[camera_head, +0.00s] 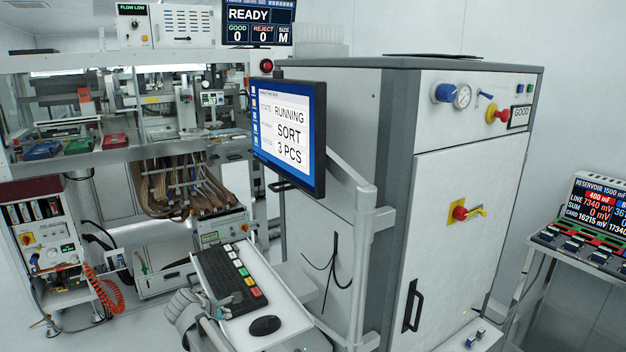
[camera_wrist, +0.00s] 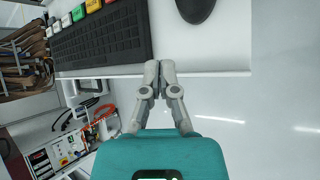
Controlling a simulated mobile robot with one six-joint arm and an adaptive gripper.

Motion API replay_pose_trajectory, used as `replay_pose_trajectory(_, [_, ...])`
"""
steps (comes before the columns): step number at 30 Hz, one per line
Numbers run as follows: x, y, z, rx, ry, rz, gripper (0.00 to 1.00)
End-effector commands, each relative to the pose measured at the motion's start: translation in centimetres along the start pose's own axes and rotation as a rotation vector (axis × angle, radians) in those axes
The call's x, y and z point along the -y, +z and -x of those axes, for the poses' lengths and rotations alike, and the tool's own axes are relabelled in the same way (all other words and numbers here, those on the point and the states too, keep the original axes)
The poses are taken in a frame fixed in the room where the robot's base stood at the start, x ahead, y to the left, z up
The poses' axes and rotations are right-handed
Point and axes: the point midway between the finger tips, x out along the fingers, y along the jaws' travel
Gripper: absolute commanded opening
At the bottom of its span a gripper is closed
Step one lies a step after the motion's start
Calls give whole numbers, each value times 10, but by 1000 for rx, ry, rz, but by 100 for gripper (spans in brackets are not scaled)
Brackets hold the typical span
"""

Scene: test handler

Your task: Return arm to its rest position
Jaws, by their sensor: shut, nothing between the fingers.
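My gripper (camera_wrist: 159,66) is shut and empty in the wrist view. Its fingertips show over the edge of a white keyboard tray (camera_wrist: 215,60), between a black keyboard (camera_wrist: 105,38) and a black mouse (camera_wrist: 195,8). In the head view my gripper (camera_head: 222,308) is at the near left edge of the tray (camera_head: 232,333), beside the keyboard (camera_head: 228,272) and left of the mouse (camera_head: 265,326). I cannot tell whether the fingertips touch the tray. The rest of my arm is mostly out of view.
A monitor (camera_head: 288,135) reading RUNNING, SORT, 3 PCS hangs on a grey post (camera_head: 362,270) above the tray. A large cabinet (camera_head: 455,190) stands to the right. A machine bench (camera_head: 110,155) and an orange coiled hose (camera_head: 105,293) are at left. Bare floor shows right of the tray edge in the wrist view.

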Motion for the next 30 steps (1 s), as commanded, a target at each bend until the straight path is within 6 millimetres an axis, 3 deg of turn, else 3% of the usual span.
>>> replay_pose_trajectory(8, [18,34,-14,-3,-62,-117,0])
replay_pose_trajectory(14, [39,70,-27,-3,-131,-253,0])
replay_pose_trajectory(30, [148,209,-56,33,-444,-892,0])
